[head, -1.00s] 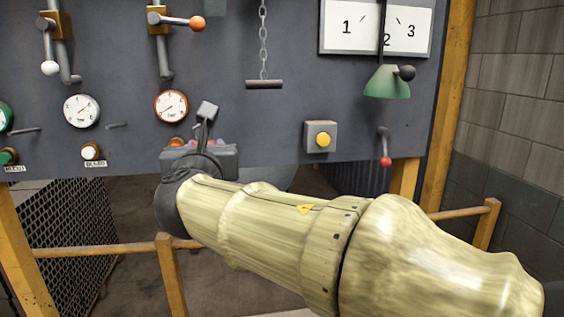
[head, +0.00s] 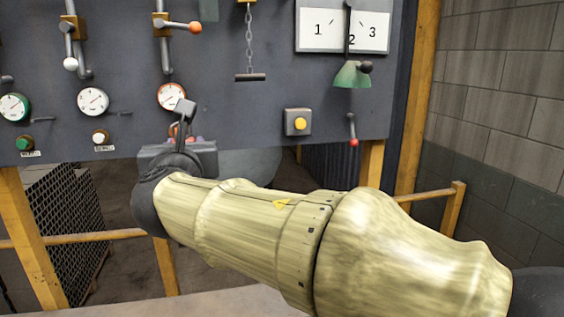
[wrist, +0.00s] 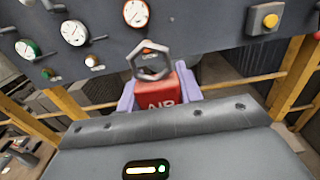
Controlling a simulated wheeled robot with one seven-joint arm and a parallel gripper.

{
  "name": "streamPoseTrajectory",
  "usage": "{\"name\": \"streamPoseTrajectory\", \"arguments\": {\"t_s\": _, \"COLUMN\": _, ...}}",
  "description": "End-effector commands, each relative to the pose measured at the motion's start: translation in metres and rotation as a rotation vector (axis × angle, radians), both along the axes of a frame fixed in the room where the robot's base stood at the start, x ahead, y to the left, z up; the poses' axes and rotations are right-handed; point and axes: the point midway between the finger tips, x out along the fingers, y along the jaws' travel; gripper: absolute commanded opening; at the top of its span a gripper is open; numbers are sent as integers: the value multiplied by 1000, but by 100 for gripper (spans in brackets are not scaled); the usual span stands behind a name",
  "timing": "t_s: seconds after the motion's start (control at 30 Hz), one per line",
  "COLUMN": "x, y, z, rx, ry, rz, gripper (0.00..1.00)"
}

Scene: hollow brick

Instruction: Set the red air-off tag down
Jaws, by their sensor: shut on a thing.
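The red tag (wrist: 163,93), with white letters partly hidden, is held upright between the lavender fingers of my gripper (wrist: 159,98) in the wrist view. A grey hexagonal ring (wrist: 134,61) stands above the tag's top edge and seems to be part of it. My gripper's dark body hides the tag's lower part. In the head view my gripper (head: 192,141) is in front of the panel's lower edge, its fingers mostly hidden behind its own body. The tag is held in the air, apart from any surface that I can see.
The dark control panel (head: 240,105) carries gauges, levers, a hanging chain handle (head: 250,77) and a yellow button (head: 299,123). Wooden rails (head: 110,237) and a mesh cage (head: 70,220) stand below. A pale flat surface (head: 225,303) shows at the bottom edge.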

Motion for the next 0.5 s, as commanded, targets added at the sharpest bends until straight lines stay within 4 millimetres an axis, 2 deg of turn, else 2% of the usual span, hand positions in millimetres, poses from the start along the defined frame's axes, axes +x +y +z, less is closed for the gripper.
{"name": "streamPoseTrajectory", "arguments": {"t_s": 0.1, "x": 0, "y": 0, "z": 0, "rx": 0, "ry": 0, "rz": 0, "gripper": 14}}
{"name": "streamPoseTrajectory", "arguments": {"t_s": 0.5, "x": 37, "y": -6, "z": -56, "rx": -4, "ry": 4, "rz": -84, "gripper": 14}}
